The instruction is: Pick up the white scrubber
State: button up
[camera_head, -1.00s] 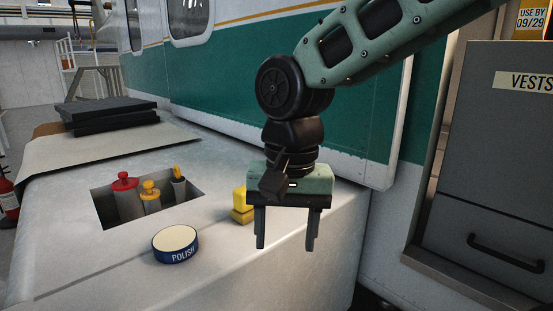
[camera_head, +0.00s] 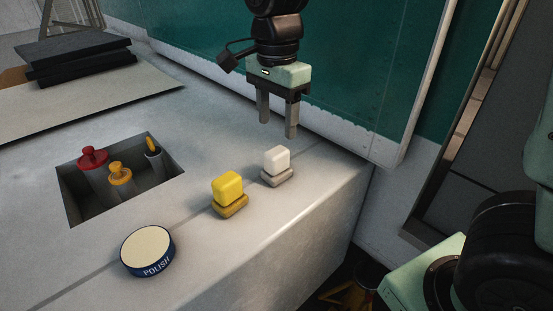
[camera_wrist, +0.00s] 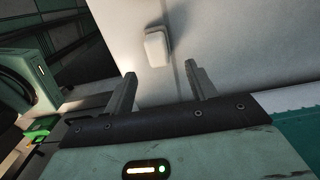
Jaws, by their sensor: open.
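The white scrubber (camera_head: 276,160) stands upright on the pale surface near its right edge, with a white block on top of a grey-beige base. It also shows in the wrist view (camera_wrist: 156,48), beyond the fingertips and roughly between them. My gripper (camera_head: 278,122) is open and empty, its fingers pointing down, above and apart from the scrubber. In the wrist view my gripper (camera_wrist: 160,80) has its two fingers spread, with nothing between them.
A yellow scrubber (camera_head: 229,192) stands just left of the white one. A polish tin (camera_head: 148,250) lies front left. A green and white wall (camera_head: 330,80) rises behind the surface.

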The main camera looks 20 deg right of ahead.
aim_at(277, 151)
notch_tip(277, 151, down, 4)
jog(key=shift+f+p, duration=0.1)
jog(key=shift+p, duration=0.3)
jog(key=shift+s+a+f+p, duration=0.15)
jog(key=shift+f+p, duration=0.4)
jog(key=shift+f, duration=0.8)
jog(key=shift+s+d+f+p, duration=0.1)
jog(key=shift+f+p, duration=0.4)
jog(key=shift+f, duration=0.8)
jog(key=c, duration=0.8)
